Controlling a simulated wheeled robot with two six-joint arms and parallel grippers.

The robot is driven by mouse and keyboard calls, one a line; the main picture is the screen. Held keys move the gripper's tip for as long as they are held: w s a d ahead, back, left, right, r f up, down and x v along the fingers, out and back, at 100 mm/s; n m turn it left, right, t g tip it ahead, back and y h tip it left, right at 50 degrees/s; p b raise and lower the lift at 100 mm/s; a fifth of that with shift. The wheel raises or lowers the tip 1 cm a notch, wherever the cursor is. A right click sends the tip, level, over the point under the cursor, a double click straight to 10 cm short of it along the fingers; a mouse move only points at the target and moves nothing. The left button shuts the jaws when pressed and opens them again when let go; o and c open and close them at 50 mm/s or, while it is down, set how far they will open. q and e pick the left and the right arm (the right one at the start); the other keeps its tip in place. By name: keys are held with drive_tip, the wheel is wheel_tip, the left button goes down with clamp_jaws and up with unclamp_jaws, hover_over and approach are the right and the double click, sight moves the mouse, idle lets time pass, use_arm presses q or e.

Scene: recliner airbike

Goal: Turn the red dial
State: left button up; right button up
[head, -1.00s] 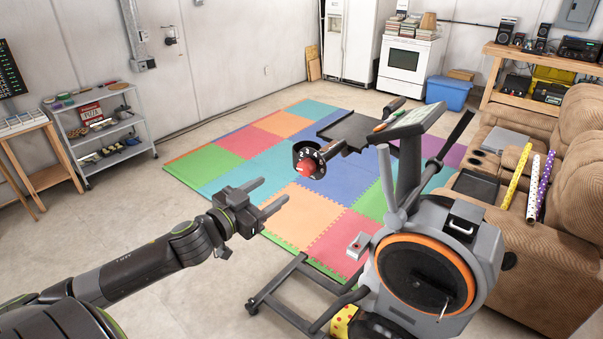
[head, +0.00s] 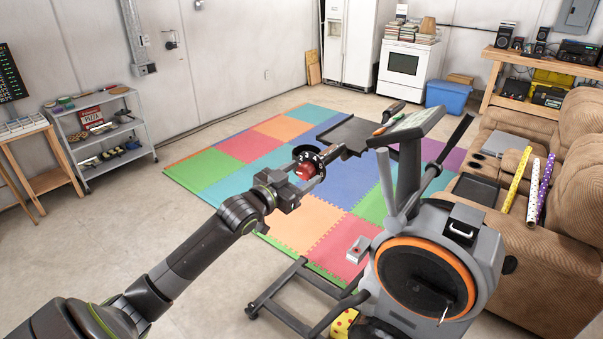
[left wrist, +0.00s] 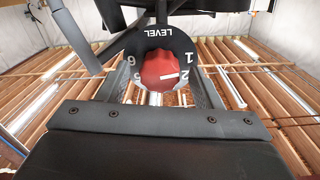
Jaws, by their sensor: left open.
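The red dial (head: 304,171) sits on a round black plate at the side of the exercise bike (head: 408,215). In the left wrist view the red dial (left wrist: 160,71) shows a white pointer line, on a black plate (left wrist: 163,38) marked LEVEL with numbers around it. The pointer lies close to the 2. My left gripper (head: 306,178) is open, with its fingers reaching up to the dial. In the left wrist view its fingers (left wrist: 161,82) stand on either side of the dial; I cannot tell whether they touch it. My right gripper is not in view.
A black tray (head: 350,132) on the bike is just beyond the dial. A brown recliner (head: 560,190) stands at the right. A metal shelf cart (head: 100,130) stands at the left.

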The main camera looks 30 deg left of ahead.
use_arm(q)
drive_tip(key=shift+w, duration=0.35)
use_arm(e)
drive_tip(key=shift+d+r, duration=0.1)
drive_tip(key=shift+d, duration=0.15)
use_arm(q)
drive_tip(key=shift+c, duration=0.2)
drive_tip(key=c, duration=0.9)
drive_tip(key=shift+c, duration=0.2)
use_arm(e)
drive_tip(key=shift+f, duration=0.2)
